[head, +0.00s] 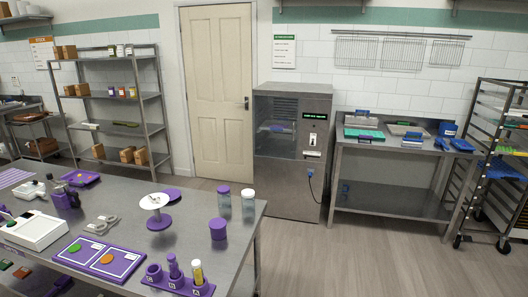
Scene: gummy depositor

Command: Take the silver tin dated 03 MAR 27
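I cannot make out a silver tin or any date print at this distance. Small containers stand on the upper shelf (120,50) and the second shelf (122,92) of the metal rack at the back left, but they are too small to read. My gripper is not in view.
A steel cabinet (289,145) stands beside the closed door (219,95). A steel bench (385,148) with green and blue trays is right of it, then a wheeled rack (500,160). The floor (370,255) in front is clear.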

